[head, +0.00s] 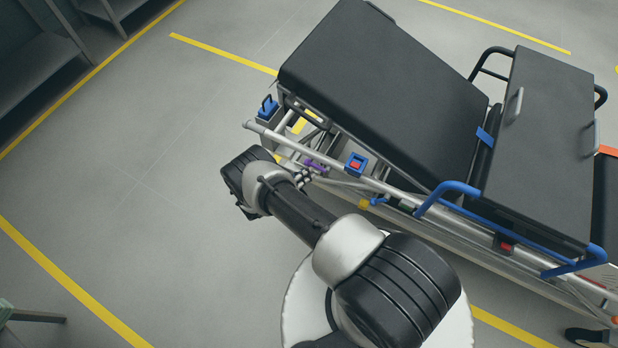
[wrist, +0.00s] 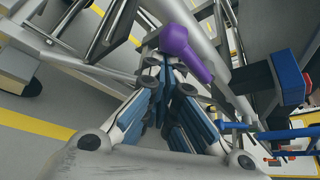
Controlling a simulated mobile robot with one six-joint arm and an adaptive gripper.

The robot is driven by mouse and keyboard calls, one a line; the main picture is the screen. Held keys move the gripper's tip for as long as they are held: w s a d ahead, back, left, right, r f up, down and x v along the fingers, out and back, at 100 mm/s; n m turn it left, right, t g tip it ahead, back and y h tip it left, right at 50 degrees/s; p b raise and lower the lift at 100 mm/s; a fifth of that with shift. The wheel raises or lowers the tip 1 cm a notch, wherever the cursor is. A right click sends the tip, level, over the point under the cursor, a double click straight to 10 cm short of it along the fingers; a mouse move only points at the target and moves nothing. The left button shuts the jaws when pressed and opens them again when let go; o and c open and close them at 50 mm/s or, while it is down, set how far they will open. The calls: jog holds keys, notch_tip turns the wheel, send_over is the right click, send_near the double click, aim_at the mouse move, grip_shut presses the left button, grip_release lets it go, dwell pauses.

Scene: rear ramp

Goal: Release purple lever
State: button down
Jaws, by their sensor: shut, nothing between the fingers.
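The purple lever (head: 316,165) is on the near side of the stretcher, below its silver side rail, left of the blue-framed red button. My gripper (head: 304,177) is beside the lever at the stretcher's side. In the wrist view my gripper (wrist: 165,66) is shut and empty, its blue-padded fingers together, with the tips just left of and below the lever. I cannot tell whether the fingertips touch it.
The stretcher (head: 385,85) with black pads fills the upper right. A blue-framed red button (head: 356,163) and a blue side handle (head: 447,196) lie along the rail. The grey floor (head: 130,180) to the left is free, marked with yellow lines. Shelving (head: 40,60) stands at the upper left.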

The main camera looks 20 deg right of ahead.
jog(key=shift+w+a+r, duration=0.1)
jog(key=shift+w+r, duration=0.05)
jog(key=shift+r, duration=0.4)
dwell(0.4)
